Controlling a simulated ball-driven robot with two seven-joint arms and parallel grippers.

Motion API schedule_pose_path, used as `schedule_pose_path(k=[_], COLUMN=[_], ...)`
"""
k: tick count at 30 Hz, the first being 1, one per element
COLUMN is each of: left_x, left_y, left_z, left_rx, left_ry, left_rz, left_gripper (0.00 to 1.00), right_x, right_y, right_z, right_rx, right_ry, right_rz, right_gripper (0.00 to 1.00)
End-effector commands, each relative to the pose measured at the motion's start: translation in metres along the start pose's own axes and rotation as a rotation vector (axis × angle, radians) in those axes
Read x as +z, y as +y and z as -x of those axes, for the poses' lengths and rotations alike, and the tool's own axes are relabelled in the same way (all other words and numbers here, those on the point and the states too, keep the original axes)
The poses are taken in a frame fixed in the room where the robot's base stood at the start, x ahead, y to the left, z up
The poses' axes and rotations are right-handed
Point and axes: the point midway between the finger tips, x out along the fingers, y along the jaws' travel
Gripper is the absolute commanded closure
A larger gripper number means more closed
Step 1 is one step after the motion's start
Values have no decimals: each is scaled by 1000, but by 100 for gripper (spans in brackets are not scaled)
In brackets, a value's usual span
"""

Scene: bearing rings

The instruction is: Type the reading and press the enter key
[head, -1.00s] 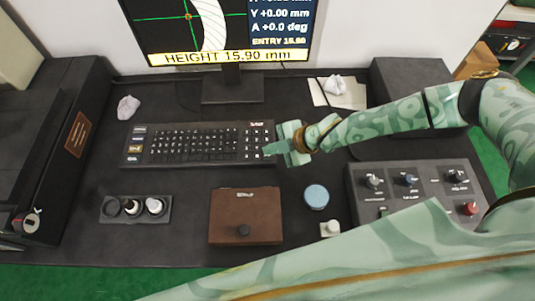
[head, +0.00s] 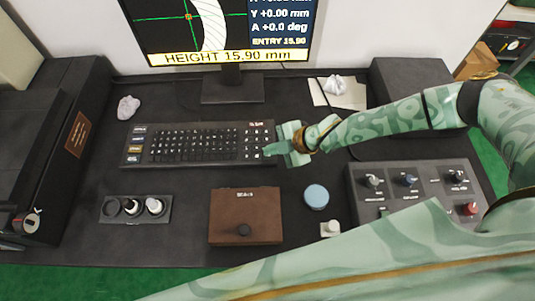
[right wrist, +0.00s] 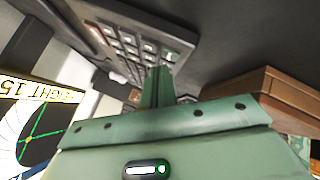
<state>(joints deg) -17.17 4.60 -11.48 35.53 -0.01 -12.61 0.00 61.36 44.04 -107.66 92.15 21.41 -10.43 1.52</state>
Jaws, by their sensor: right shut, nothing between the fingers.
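The black keyboard (head: 195,146) lies in the middle of the desk, its number keys at the right end. The screen (head: 225,30) behind it reads HEIGHT 15.90 mm, with ENTRY 15.90 above that line. My right gripper (head: 267,150) is shut and empty, its fingertips at the lower right of the number keys. In the right wrist view the closed fingers (right wrist: 158,88) point at the keys of the keyboard (right wrist: 135,45). I cannot tell whether the tips touch a key. My left gripper is not in view.
A brown box (head: 245,222) and a blue round pad (head: 316,196) lie in front of the keyboard. A knob panel (head: 415,184) is at the right, under my arm. A black holder (head: 136,209) with small round pieces stands at the left.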

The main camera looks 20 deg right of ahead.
Motion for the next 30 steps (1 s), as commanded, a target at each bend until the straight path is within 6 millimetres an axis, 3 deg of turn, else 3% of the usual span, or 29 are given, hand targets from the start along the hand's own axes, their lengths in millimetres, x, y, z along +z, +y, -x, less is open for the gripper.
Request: schedule_pose_path(k=[30], left_x=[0], left_y=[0], left_z=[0], left_rx=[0], left_ry=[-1], left_rz=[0], left_gripper=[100], right_x=[6], right_y=[-6], right_z=[-8], right_rx=[0], right_ry=[0], right_rz=[0], right_gripper=[100])
